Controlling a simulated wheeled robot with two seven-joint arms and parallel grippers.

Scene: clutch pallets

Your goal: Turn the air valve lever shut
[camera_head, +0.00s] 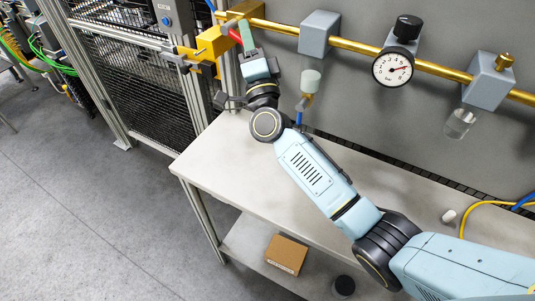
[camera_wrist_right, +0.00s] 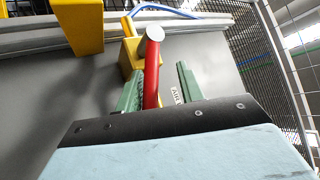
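The red valve lever (camera_head: 235,35) sits by the yellow and brass fittings (camera_head: 212,42) at the upper left of the head view. In the right wrist view the red lever (camera_wrist_right: 152,75), with its round grey end, stands between my right gripper's green fingers. My right gripper (camera_wrist_right: 160,90) is open. The lever is close to the left finger, perhaps touching it, with a clear gap to the right finger. In the head view the right gripper (camera_head: 246,38) partly covers the lever. A yellow valve block (camera_wrist_right: 130,57) shows behind the lever. My left gripper is not in view.
A brass pipe (camera_head: 350,45) runs along the grey panel, with a pressure gauge (camera_head: 393,68) and grey blocks. A filter bowl (camera_head: 310,82) hangs near my right wrist. A mesh fence (camera_head: 140,80) stands at left. The bench top (camera_head: 225,155) is mostly clear beneath my arm.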

